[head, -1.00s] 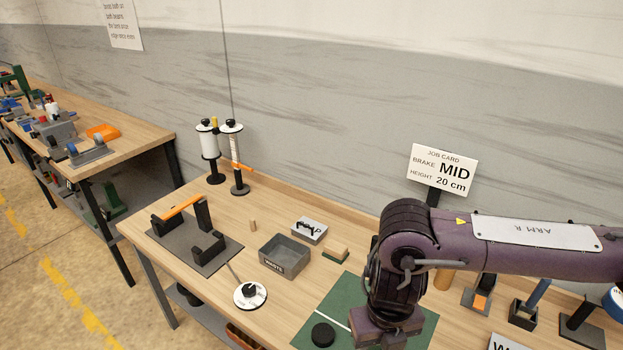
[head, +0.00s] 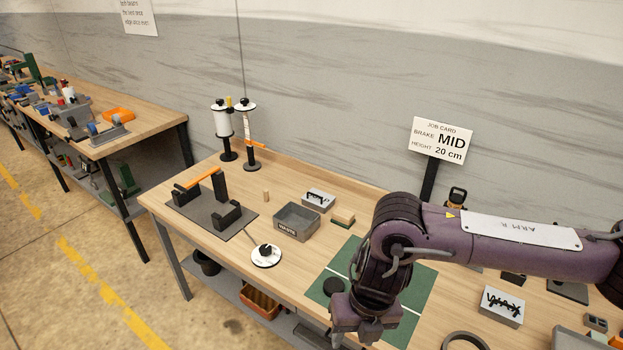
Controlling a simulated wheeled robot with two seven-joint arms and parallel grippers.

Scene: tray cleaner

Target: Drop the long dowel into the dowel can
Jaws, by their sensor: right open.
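My right gripper (head: 357,327) hangs at the lower middle of the head view, over or in front of the green mat (head: 342,264). It is open, and I see nothing held in it, though its fingertips are hard to make out. A short wooden peg (head: 266,196) stands upright on the bench behind the waste tray. I cannot make out a long dowel or a can marked for dowels. My right arm hides part of the bench. My left gripper is not in view.
The grey waste tray (head: 296,222), a small grey box (head: 319,200) and a wooden block (head: 343,216) stand left of the mat. A black disc (head: 333,287) lies on the mat. Two spool stands (head: 249,135) rise at the back left. A wax box (head: 501,306) sits right.

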